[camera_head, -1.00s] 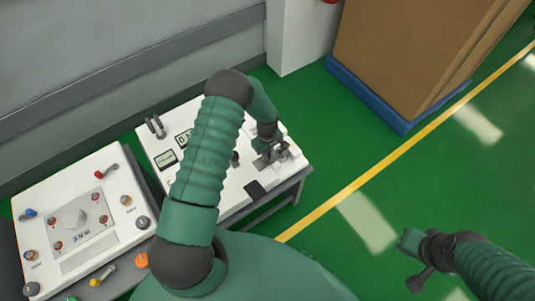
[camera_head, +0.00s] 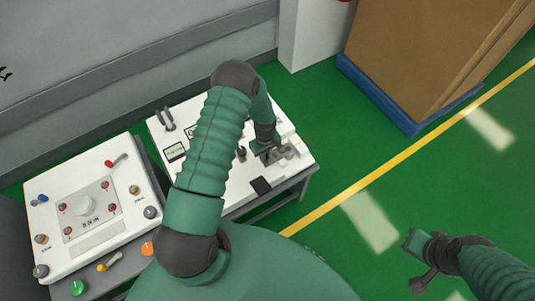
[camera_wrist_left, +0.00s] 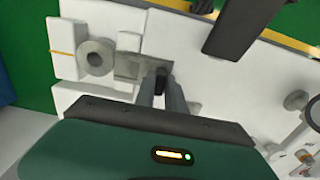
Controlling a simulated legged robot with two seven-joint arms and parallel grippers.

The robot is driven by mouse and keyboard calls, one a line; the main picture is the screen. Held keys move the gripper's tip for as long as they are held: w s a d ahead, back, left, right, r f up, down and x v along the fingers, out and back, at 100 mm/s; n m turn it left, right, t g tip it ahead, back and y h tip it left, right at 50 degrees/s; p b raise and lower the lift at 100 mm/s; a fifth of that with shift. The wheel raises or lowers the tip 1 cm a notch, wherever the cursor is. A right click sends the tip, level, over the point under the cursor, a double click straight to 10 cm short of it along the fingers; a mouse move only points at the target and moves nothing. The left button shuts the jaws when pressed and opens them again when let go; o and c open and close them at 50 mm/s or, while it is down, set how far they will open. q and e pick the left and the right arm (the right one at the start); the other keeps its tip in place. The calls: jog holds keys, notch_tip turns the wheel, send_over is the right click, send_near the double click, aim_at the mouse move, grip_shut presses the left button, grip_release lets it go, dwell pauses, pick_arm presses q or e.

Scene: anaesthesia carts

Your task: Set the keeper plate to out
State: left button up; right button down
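The keeper plate seems to be the small grey metal plate (camera_wrist_left: 130,66) on the white-topped cart (camera_head: 225,187), beside a round metal ring (camera_wrist_left: 97,58). In the head view this metalwork (camera_head: 288,151) sits near the cart's right end, partly hidden by my left gripper (camera_head: 268,154). In the left wrist view my left gripper's fingers (camera_wrist_left: 163,92) are close together at the plate's edge, with a small dark knob (camera_wrist_left: 161,78) between them. My right gripper (camera_head: 414,262) hangs empty over the green floor at lower right; its finger opening is unclear.
A second white panel (camera_head: 100,240) with a central dial and coloured knobs stands at the left. A dark flat piece (camera_head: 261,186) lies at the cart's front edge. A brown box (camera_head: 425,55) on a blue base stands at the back right. The floor at right is free.

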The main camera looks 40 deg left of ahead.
pick_arm(q)
jog(key=o, duration=0.4)
jog(key=shift+s, duration=0.2)
notch_tip(320, 180, up, 17)
jog(key=shift+p, duration=0.45)
jog(key=shift+a+f, duration=0.1)
